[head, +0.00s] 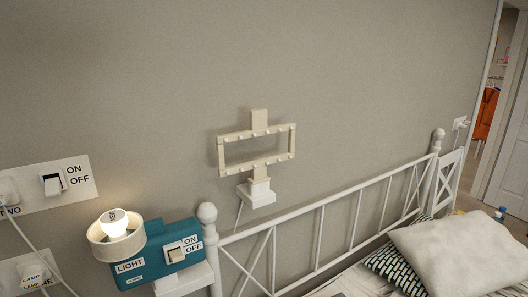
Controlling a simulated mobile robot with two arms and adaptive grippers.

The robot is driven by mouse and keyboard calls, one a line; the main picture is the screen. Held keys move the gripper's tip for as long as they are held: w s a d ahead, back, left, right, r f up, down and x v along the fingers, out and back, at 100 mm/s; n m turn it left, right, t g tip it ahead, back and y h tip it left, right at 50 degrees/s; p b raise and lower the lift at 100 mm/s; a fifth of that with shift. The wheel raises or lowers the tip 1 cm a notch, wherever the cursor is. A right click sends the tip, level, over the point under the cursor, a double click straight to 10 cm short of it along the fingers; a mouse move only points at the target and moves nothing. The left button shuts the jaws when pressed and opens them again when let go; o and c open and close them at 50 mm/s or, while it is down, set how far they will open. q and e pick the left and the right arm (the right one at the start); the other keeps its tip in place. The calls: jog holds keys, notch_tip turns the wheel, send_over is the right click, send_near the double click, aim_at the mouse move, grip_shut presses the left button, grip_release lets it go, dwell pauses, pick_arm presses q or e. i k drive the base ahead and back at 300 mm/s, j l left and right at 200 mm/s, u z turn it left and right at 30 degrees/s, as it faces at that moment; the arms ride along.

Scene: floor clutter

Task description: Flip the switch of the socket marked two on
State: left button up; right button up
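The socket marked TWO (82,190) is a white wall plate at the left edge of the head view. A white plug (7,190) with a cable sits in it, and the word TWO shows under the plug. Its white rocker switch (52,186) is to the right of the plug, with ON printed above OFF beside it. I cannot tell for certain which way the rocker is tilted. The plate's left end is cut off by the picture edge. Neither of my grippers is in view.
A blue box marked LIGHT (150,262), with a lit bulb (117,224) and its own ON/OFF switch (175,252), is below right. Another socket plate (12,272) is below. A white bed frame (320,240) stands to the right. The wall above is clear.

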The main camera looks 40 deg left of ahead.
aim_at(53, 186)
jog(key=u, duration=2.65)
